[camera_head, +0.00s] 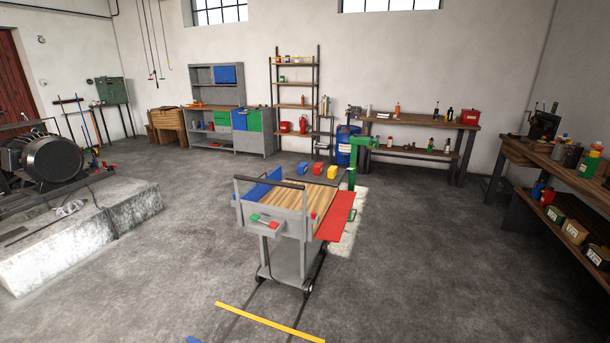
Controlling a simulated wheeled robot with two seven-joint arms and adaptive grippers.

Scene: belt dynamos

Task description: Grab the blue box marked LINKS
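A small blue box (303,168) stands beside a red box (318,169) and a yellow box (332,172), on a dark surface just behind the wooden-topped cart. Any lettering on the blue box is too small to read, so I cannot tell whether it is marked LINKS. Neither of my grippers shows in the head view.
The grey cart (273,250) with red and blue side panels stands mid-floor. A green post (353,165) rises behind it. A workbench (575,178) stands right.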

